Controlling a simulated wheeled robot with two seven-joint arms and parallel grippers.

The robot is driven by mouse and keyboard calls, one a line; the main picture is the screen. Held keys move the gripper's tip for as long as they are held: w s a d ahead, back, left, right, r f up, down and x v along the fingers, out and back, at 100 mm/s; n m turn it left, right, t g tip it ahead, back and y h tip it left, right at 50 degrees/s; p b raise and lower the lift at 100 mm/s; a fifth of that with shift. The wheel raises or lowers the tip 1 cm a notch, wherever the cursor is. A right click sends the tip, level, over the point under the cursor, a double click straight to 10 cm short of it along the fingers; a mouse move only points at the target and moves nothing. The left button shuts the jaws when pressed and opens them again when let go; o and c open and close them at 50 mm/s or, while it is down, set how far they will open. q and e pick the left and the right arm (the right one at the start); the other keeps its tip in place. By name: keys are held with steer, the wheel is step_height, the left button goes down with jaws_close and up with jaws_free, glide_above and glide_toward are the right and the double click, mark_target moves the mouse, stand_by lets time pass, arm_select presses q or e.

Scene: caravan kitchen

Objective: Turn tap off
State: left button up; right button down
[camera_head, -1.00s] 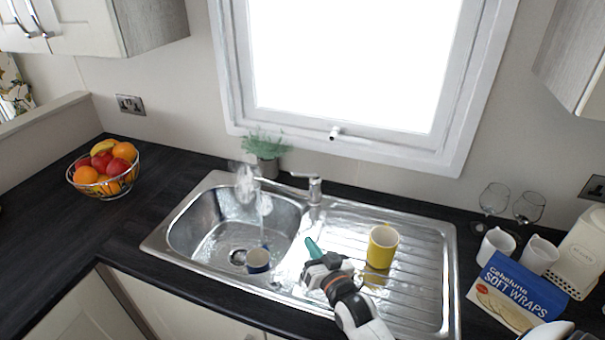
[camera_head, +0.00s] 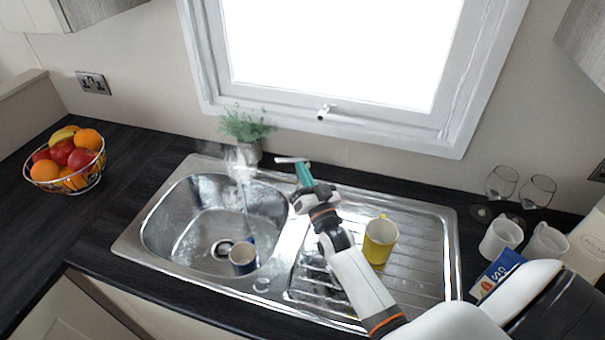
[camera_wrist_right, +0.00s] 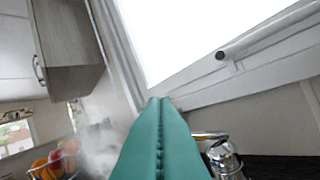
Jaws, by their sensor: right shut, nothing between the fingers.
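The tap (camera_head: 292,160) stands behind the sink (camera_head: 150,262), with its lever top showing and its body mostly hidden by my right gripper. Water runs from the tap into the bowl, with steam around the stream (camera_head: 243,190). My right gripper (camera_head: 304,172) has teal fingers that are shut and empty, just in front of the tap. In the right wrist view the shut fingers (camera_wrist_right: 158,115) point up toward the window, and the chrome tap (camera_wrist_right: 222,155) is close at their right. I cannot tell whether they touch. My left gripper is not in view.
A blue-and-white mug (camera_head: 243,260) sits in the bowl. A yellow mug (camera_head: 379,240) stands on the drainer, close to my right arm. A plant (camera_head: 246,130) is behind the sink; white mugs (camera_head: 500,238) and glasses (camera_head: 500,183) stand right. A fruit bowl (camera_head: 68,162) is left.

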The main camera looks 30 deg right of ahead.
mark_target(288, 163)
steer(key=w+b, duration=0.2)
steer(key=w, duration=0.1)
steer(key=w+f+b, duration=0.1)
steer(key=w+b, duration=0.1)
steer(key=w, duration=0.2)
steer(key=shift+f, duration=0.2)
steer(key=shift+a+f, duration=0.1)
steer(key=shift+a, duration=0.05)
steer(key=shift+f+b, duration=0.1)
steer(key=shift+b, duration=0.2)
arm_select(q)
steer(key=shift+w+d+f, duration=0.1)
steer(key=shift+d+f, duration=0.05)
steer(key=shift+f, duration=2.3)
